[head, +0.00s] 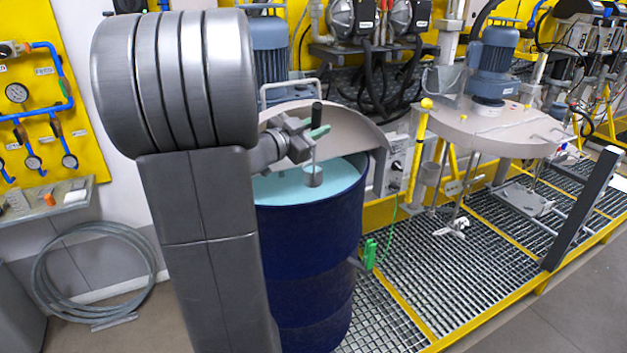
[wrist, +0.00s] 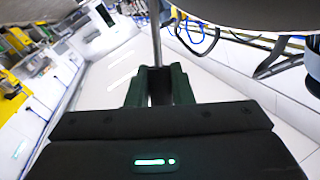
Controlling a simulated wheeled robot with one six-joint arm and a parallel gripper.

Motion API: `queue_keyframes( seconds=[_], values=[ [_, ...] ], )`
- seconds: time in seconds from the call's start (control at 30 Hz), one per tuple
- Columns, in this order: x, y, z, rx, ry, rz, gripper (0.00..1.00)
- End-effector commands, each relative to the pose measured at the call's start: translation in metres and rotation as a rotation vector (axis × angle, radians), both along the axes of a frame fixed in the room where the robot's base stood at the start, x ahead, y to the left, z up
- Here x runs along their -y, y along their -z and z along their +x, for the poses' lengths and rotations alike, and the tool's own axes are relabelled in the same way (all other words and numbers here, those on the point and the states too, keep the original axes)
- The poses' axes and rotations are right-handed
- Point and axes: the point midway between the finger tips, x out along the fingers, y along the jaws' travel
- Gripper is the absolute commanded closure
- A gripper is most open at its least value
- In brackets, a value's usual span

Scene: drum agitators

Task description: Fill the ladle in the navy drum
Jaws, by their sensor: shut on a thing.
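The navy drum (head: 308,265) stands upright in the middle of the head view, partly hidden by my arm. Light blue liquid (head: 335,180) fills it close to the rim. My gripper (head: 314,133) is above the drum's opening and shut on the ladle's dark upright handle (head: 317,110). The ladle's thin rod hangs down to a small grey cup (head: 313,176) inside the rim outline. I cannot tell whether the cup touches the liquid. In the wrist view, the green fingers (wrist: 160,86) close around the rod (wrist: 156,45); the cup is not visible there.
A grey lid (head: 350,122) with a blue motor (head: 270,50) is behind and above the drum's opening. A second agitator lid (head: 490,128) stands to the right over a grated platform (head: 410,290).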

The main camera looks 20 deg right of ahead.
Motion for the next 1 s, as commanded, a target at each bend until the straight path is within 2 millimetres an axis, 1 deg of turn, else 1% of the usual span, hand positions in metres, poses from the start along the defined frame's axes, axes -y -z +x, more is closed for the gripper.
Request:
queue_keyframes(
  seconds=[0.03, 0.7, 1.0],
  values=[
    [0.0, -0.006, 0.0, 0.004, 0.001, 0.0, 1.0],
    [0.0, -0.048, 0.0, 0.004, 0.001, 0.0, 1.0],
    [0.0, -0.059, 0.0, 0.0, 0.0, 0.0, 1.0]
  ],
)
